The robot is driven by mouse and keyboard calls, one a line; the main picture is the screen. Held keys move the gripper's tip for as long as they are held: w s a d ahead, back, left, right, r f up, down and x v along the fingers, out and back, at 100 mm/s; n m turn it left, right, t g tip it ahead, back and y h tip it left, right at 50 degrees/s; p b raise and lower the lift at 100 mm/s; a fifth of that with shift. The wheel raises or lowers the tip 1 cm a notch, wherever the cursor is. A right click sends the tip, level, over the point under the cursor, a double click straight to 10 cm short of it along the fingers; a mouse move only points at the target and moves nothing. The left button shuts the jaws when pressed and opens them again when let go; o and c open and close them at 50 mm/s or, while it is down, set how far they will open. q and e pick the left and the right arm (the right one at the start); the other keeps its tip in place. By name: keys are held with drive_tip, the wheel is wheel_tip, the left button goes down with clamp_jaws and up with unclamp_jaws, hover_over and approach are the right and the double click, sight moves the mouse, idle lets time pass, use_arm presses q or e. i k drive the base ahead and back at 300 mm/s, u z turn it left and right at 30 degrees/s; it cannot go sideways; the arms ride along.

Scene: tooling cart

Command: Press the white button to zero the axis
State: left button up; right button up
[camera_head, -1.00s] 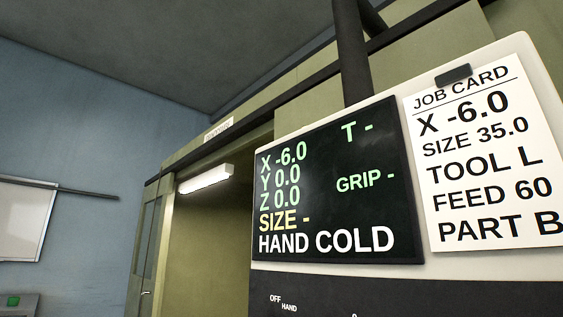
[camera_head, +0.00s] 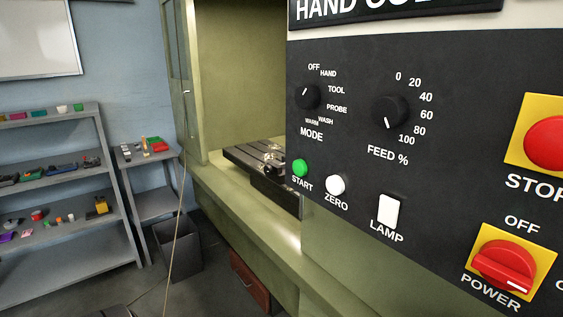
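The white ZERO button (camera_head: 336,185) is a small round button on the dark control panel (camera_head: 440,140), above its ZERO label. The green START button (camera_head: 300,168) is just to its upper left, and the white LAMP switch (camera_head: 388,211) is to its lower right. The bottom of the display (camera_head: 400,8) shows at the top edge, with part of HAND COLD readable. Neither of my grippers is in view, and nothing covers the ZERO button.
The panel also has a mode knob (camera_head: 307,96), a feed knob (camera_head: 389,112), a red stop button (camera_head: 550,143) and a red power switch (camera_head: 505,267). The machine's vise (camera_head: 268,166) is behind the panel's left edge. Shelves (camera_head: 68,165) and a dark bin (camera_head: 178,250) stand at left.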

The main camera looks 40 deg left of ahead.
sight(335, 184)
drive_tip(key=u, duration=1.05)
